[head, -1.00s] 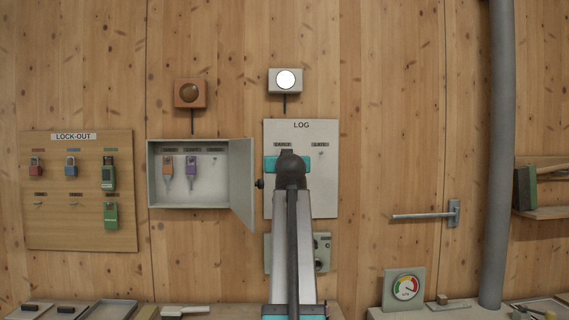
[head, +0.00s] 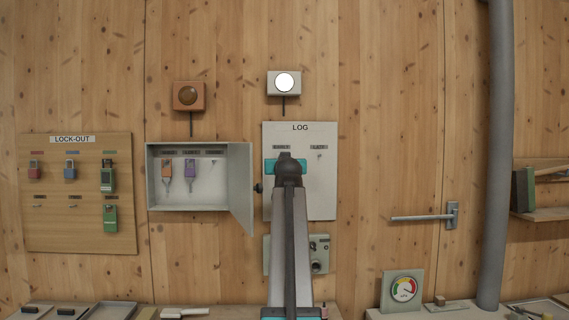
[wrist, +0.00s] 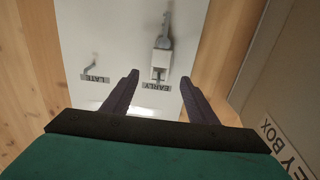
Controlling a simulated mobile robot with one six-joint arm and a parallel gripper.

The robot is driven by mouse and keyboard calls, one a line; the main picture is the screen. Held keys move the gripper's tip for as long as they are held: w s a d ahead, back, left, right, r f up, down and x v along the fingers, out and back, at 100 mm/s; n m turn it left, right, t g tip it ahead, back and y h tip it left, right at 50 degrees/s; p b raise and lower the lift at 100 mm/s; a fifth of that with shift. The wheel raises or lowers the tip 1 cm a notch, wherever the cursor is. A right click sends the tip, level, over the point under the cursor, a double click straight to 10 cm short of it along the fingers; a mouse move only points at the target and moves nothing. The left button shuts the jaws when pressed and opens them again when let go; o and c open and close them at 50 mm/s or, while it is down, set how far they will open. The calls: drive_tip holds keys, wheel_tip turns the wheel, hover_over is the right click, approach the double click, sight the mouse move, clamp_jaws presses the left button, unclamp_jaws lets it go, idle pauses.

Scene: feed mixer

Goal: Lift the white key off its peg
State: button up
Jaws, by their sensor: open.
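The white key (wrist: 162,57) hangs at the peg marked EARLY on the white LOG board (wrist: 110,40), which shows upside down in the wrist view. My gripper (wrist: 159,77) is open, with one dark finger on each side of the peg and the key's near end. Nothing is held, and I cannot tell how deep the fingers reach. In the head view, my gripper (head: 285,166) is in front of the LOG board (head: 325,195), and my arm hides the white key. The LATE peg (wrist: 91,66) is empty.
Left of the board is an open key box (head: 215,203) with an orange key (head: 167,168) and a purple key (head: 190,168). Its open door (head: 240,185) stands out close beside my arm. A panel (head: 320,255) is below.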

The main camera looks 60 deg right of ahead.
drive_tip(key=p+x, duration=0.1)
drive_tip(key=x, duration=0.6)
drive_tip(key=shift+p, duration=0.4)
drive_tip(key=c, duration=1.1)
drive_tip(key=shift+r, duration=0.7)
drive_tip(key=shift+a, duration=0.2)
drive_tip(key=shift+v, duration=2.4)
drive_tip(key=shift+s+p, duration=0.1)
drive_tip(key=shift+p, duration=0.2)
